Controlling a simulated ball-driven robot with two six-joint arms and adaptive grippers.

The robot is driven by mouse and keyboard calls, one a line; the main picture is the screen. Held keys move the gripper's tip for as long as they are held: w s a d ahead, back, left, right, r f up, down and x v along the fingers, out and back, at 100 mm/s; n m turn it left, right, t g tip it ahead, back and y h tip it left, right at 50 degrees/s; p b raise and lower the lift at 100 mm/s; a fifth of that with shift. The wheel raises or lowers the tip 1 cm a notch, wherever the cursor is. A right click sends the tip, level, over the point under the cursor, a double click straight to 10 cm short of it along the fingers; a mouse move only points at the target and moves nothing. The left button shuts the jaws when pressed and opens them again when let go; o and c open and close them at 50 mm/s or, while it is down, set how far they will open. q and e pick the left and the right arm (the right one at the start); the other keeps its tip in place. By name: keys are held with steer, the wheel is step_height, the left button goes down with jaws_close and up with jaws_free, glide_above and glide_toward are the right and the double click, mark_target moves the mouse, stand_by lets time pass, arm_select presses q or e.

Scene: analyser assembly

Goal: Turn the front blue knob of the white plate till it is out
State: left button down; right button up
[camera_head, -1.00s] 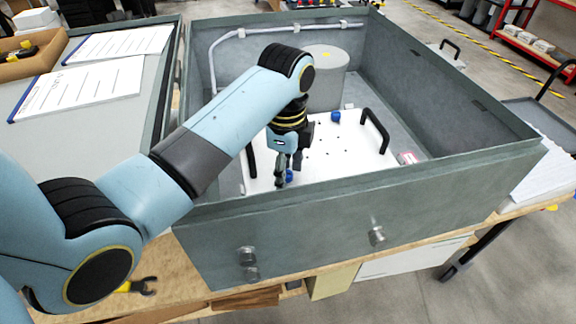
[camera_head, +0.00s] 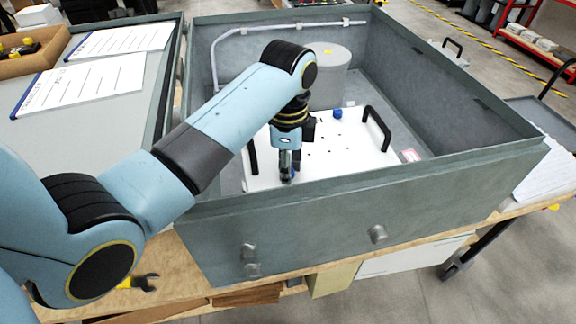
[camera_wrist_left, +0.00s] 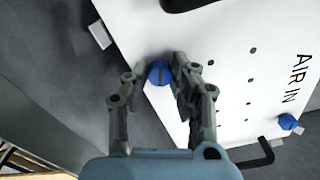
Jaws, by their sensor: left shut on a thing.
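The white plate (camera_head: 345,154) lies inside the grey metal box, with a black handle (camera_head: 377,129) at its right. The front blue knob (camera_wrist_left: 159,73) is a slotted round head near the plate's edge. My left gripper (camera_wrist_left: 157,76) points down at it, with one finger on each side, and is shut on it. In the head view the left gripper (camera_head: 288,180) mostly hides this knob. A second blue knob (camera_head: 337,114) stands at the back of the plate and also shows in the left wrist view (camera_wrist_left: 288,121). My right gripper is not in view.
The box's front wall (camera_head: 350,205) rises close in front of my left gripper. A grey cylinder (camera_head: 327,75) stands behind the plate. A second black handle (camera_head: 252,157) is left of the gripper. The plate's middle is clear apart from small holes.

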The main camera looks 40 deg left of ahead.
arm_select(q)
steer(key=shift+n, duration=2.1)
steer(key=c, duration=1.1)
jaws_free()
steer(key=shift+r, duration=3.75)
steer(key=shift+w, duration=0.15)
